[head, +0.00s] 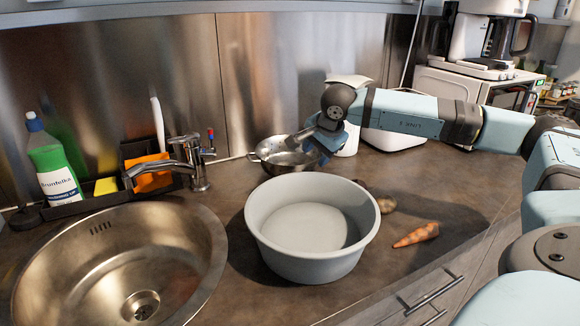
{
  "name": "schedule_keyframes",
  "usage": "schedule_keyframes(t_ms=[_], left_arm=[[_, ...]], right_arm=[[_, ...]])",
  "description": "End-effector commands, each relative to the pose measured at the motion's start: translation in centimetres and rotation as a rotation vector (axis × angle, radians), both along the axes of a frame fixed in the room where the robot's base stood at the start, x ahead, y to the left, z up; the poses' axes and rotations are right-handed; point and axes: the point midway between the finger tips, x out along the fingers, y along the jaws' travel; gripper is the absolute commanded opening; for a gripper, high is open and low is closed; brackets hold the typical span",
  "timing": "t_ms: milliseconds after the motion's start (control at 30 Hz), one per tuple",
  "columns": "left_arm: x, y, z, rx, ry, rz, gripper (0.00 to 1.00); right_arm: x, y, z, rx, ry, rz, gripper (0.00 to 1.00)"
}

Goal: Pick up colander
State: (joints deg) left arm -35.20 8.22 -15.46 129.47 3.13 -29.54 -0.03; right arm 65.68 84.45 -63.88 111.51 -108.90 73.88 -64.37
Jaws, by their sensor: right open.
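The colander (268,158) is a small shiny metal bowl with a handle loop on its left side. It sits on the dark counter near the back wall, behind a large pale basin. My right gripper (312,148) reaches in from the right and is open at the colander's right rim. The fingers overlap that rim in the picture; I cannot tell whether they touch it. The gripper hides the colander's right side. My left gripper is not in view.
The pale basin (346,257) stands in front of the colander. A steel sink (190,291) with a faucet (197,178) is at left. White containers (394,138) stand behind my right arm.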

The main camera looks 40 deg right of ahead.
Motion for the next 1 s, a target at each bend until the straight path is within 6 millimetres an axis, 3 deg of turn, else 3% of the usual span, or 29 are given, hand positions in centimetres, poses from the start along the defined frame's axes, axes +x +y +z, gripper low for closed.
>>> schedule_keyframes(t_ms=[167, 433, 600, 767, 967, 1000], left_arm=[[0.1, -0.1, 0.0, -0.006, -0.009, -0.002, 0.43], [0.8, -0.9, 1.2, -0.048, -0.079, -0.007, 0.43], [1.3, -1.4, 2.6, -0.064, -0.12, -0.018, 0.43], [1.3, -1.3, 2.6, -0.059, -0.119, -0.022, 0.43], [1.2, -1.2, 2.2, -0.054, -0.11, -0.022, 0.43], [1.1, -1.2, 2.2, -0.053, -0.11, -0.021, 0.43]], right_arm=[[0.5, -0.2, -1.2, 0.001, -0.001, 0.001, 0.47], [2.1, -1.0, -4.6, 0.001, -0.001, 0.002, 0.47], [2.4, -1.1, -5.2, 0.001, -0.001, 0.001, 0.47], [2.4, -1.1, -5.1, 0.001, -0.001, 0.001, 0.47], [2.4, -1.1, -5.1, 0.001, -0.001, 0.001, 0.01], [2.4, -1.1, -5.1, 0.001, 0.0, 0.0, 0.0]])
